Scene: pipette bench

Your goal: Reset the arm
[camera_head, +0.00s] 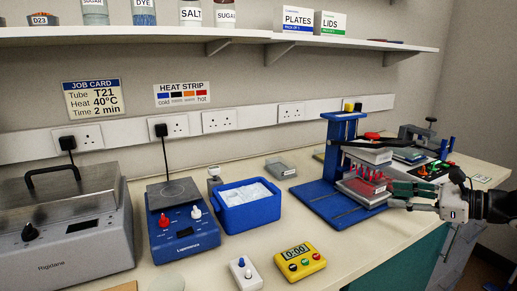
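My arm comes in from the right edge. My gripper (398,198) is beside the right end of a red block (362,190) on a blue stand (340,130). Its fingers are small and partly overlap the block and dark parts behind it. I cannot tell whether they touch the block, or whether they are open or shut.
A blue ice tub (248,215), a blue hotplate (183,240), a yellow timer (300,262) and a white switch box (245,272) stand on the bench. A grey water bath (65,235) is at left. A shelf (220,33) with jars and boxes runs above.

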